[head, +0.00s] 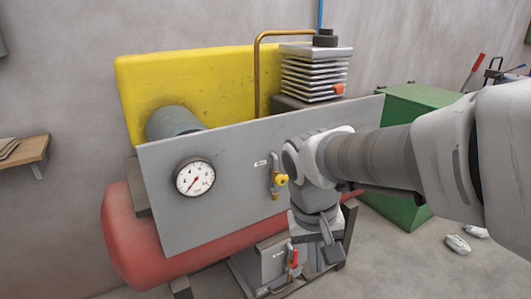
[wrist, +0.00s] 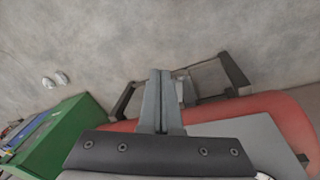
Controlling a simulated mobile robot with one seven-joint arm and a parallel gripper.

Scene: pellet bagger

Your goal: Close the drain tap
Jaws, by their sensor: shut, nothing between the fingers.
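A small tap with a red handle (head: 294,257) sits low in the head view, in front of a grey labelled plate (head: 272,259) below the red tank. Its handle looks roughly upright; which tap is the drain tap I cannot read from the labels. Another tap with a yellow knob (head: 281,180) is on the grey panel above. My gripper (head: 330,252) points down just right of the red-handled tap and appears apart from it. In the wrist view my gripper (wrist: 160,76) has its fingers together and empty; no tap is visible there.
The red tank (head: 150,245) lies behind the grey panel (head: 232,205), which carries a round gauge (head: 195,177). A green box (head: 408,105) stands at the right. Dark frame legs (head: 348,235) stand close to my gripper. Floor at the right is mostly clear.

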